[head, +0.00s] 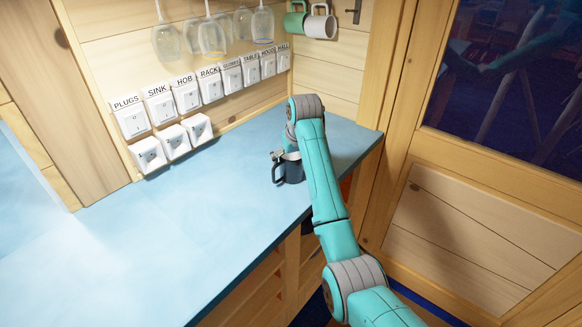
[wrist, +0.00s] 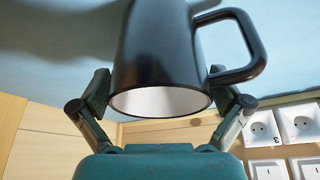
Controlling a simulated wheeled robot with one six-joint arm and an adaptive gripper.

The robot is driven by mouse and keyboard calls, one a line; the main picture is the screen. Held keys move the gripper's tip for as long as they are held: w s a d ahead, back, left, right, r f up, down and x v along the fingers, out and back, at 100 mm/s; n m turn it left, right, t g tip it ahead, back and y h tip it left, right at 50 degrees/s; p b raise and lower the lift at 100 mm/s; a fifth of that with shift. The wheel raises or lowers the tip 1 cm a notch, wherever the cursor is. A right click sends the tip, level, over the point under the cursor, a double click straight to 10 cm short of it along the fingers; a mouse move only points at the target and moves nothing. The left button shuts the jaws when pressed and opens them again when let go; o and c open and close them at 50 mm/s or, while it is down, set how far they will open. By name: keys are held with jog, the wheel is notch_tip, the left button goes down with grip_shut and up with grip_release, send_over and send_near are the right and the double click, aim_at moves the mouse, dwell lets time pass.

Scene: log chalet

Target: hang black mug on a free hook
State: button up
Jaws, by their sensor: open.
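The black mug (head: 291,173) stands upright on the blue counter, its handle to the left. In the wrist view the black mug (wrist: 160,50) fills the middle, rim toward my palm and handle at right. My gripper (wrist: 160,88) is open, with one finger on each side of the mug; I cannot tell whether either touches it. In the head view my gripper (head: 285,156) is partly hidden by my arm. A dark hook (head: 356,11) on the back wooden wall appears empty. Beside it hang a green mug (head: 295,20) and a light grey mug (head: 320,22).
The blue counter (head: 200,215) is clear to the left of the mug. Several wine glasses (head: 210,36) hang upside down above labelled switches (head: 186,96) and sockets (head: 174,142) on the left wall. A wooden-framed window (head: 520,80) is at right.

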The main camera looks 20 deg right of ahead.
jog(key=c, duration=1.3)
jog(key=shift+o, duration=0.2)
jog(key=shift+r, duration=0.1)
notch_tip(320, 180, up, 10)
